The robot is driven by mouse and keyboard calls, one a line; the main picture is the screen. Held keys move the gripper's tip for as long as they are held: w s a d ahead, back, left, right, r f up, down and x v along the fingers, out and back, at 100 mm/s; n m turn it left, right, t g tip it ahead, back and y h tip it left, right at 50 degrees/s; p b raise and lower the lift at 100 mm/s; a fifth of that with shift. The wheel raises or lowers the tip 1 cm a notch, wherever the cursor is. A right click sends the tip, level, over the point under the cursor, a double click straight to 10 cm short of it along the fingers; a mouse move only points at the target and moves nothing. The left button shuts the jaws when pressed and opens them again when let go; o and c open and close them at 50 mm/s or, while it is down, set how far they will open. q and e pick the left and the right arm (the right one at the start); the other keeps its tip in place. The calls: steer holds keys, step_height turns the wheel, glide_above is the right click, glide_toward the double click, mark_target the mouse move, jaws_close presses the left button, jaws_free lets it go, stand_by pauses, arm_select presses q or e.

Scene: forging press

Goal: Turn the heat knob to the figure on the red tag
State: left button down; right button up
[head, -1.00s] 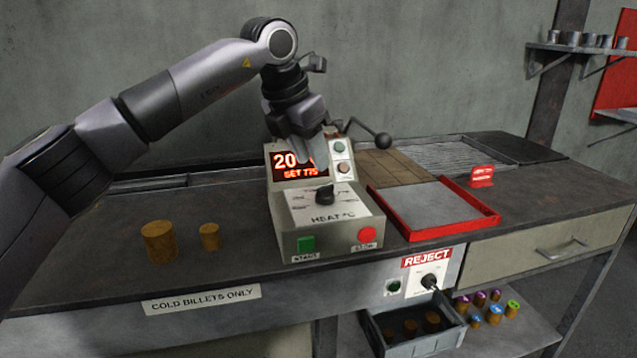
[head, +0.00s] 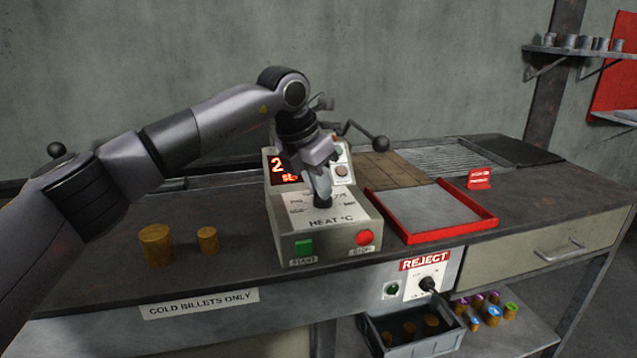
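The heat knob (head: 322,201) is a small black knob on the sloped white HEAT °C panel (head: 345,212) of the control box. My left gripper (head: 321,192) points down right at the knob, its fingers over the knob's top. I cannot tell whether the fingers are closed on it. The red display (head: 279,168) is mostly hidden behind my gripper; a 2 shows at its left. The red tag (head: 479,178) stands on the bench behind the red-rimmed tray; its writing is too small to read. My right gripper is out of view.
A green START button (head: 304,246) and red STOP button (head: 364,238) sit on the box's front. Two billets (head: 156,244) stand to the left. The red-rimmed tray (head: 448,235) is close on the right. A lever with a ball end (head: 380,143) rises behind.

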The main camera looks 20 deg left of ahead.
arm_select(q)
steer(key=shift+n, duration=0.3)
steer(key=n, duration=0.1)
steer(key=n+y+b, duration=0.1)
steer(key=n, duration=0.1)
steer(key=shift+d+n+y, duration=0.25)
steer(key=shift+n+y, duration=0.05)
steer(key=n, duration=0.1)
steer(key=n+y, duration=0.1)
steer(key=n, duration=0.1)
steer(key=shift+d+n+y, duration=0.2)
steer(key=shift+n+y, duration=0.1)
steer(key=n, duration=0.2)
steer(key=n+y, duration=0.1)
steer(key=n, duration=0.1)
steer(key=shift+d+r+n+y+p, duration=0.15)
steer(key=shift+n+y+p, duration=0.15)
steer(key=shift+p, duration=0.05)
steer(key=shift+w+n+g+p, duration=0.1)
steer(key=shift+n+g+p, duration=0.25)
steer(key=shift+n, duration=0.35)
steer(key=shift+w+d+n+g+y+p, duration=0.1)
steer(key=shift+n+g+y+p, duration=0.3)
steer(key=shift+n, duration=0.5)
